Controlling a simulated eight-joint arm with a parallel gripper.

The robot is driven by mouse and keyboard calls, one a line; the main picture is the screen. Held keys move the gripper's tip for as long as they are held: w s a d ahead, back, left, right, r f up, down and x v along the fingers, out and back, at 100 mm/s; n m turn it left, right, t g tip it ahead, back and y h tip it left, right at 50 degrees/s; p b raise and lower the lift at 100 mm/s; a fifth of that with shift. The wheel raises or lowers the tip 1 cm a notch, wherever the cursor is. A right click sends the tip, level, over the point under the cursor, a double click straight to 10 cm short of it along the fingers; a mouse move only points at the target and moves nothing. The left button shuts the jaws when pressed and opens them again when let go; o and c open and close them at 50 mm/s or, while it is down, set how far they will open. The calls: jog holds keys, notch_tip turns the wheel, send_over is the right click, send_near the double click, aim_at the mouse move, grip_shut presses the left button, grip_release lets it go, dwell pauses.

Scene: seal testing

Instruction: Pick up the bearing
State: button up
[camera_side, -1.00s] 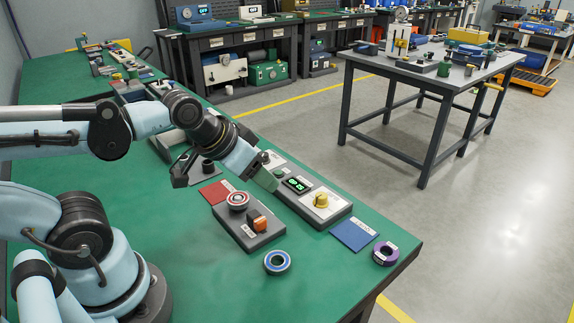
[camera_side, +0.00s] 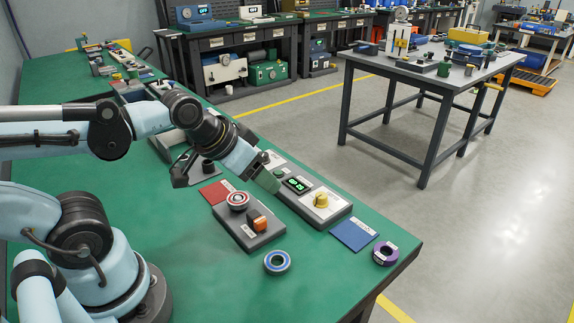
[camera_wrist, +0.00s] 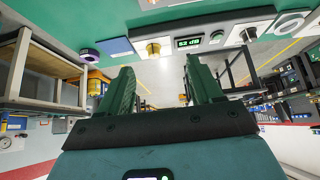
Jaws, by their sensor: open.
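A ring-shaped bearing with a blue face and metal rim (camera_side: 277,262) lies flat on the green bench. A second ring with a red face (camera_side: 238,200) sits on a grey fixture block (camera_side: 236,228). A purple ring (camera_side: 384,253) lies near the bench's right corner; it also shows in the wrist view (camera_wrist: 90,55). My gripper (camera_side: 270,181) is over the control box, behind and above the rings, and apart from all of them. In the wrist view its two green fingers (camera_wrist: 160,66) are spread with nothing between them.
The grey control box (camera_side: 322,214) has a green display and a yellow knob (camera_side: 321,200). An orange switch (camera_side: 257,219) stands on the fixture block. A red card (camera_side: 215,191) and a blue card (camera_side: 354,235) lie flat. Bench surface around the blue bearing is clear.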

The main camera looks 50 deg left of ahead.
jog(key=shift+o, duration=1.1)
jog(key=r+m+g, duration=0.1)
jog(key=r+g, duration=0.1)
jog(key=g, duration=0.5)
send_over(238, 197)
jog(key=a, duration=0.1)
jog(key=f, duration=0.7)
jog(key=shift+s, duration=0.2)
jog(key=shift+w+d+f, duration=0.15)
jog(key=shift+d+f, duration=0.1)
jog(key=shift+f, duration=0.65)
jog(key=shift+w+d+f, duration=0.1)
jog(key=shift+d+f, duration=0.1)
jog(key=shift+f, duration=1.5)
